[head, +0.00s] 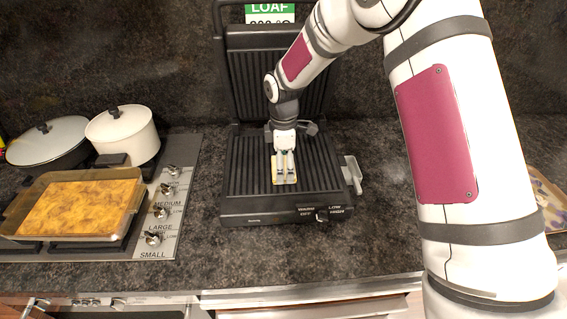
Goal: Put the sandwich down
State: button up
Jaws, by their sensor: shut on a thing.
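The sandwich (276,180) is a small pale yellow piece, mostly hidden under my gripper in the head view. My gripper (285,177) is shut on it and points down over the ribbed lower plate of the open black grill (241,183). The sandwich appears at or just above the plate; I cannot tell whether it touches. The grill's lid (243,70) stands upright at the back.
A stove (185,200) on the left holds a baking dish (132,205), a white pot (128,137) and a lidded pan (52,150). A grey piece (351,172) sits at the grill's right side. The counter (375,235) in front of the grill is clear.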

jog(key=o, duration=1.2)
jog(key=shift+r, duration=0.1)
jog(key=s+d+r+m+t+b, duration=0.1)
jog(key=s+d+r+m, duration=0.1)
jog(key=r, duration=0.7)
jog(key=s+d+r+m+b, duration=0.1)
jog(key=s+d+r, duration=0.15)
jog(key=r, duration=0.75)
jog(key=shift+s+d+r+m+t, duration=0.95)
jog(key=shift+s+d+m, duration=1.15)
jog(key=shift+s, duration=1.95)
jog(key=shift+s+d+r+m+t, duration=0.6)
jog(key=shift+s+d+r+m, duration=0.7)
jog(key=shift+s+m, duration=2.2)
jog(key=shift+s+d+r+m+t, duration=0.9)
jog(key=shift+s+d+m, duration=0.95)
jog(key=shift+s, duration=2.8)
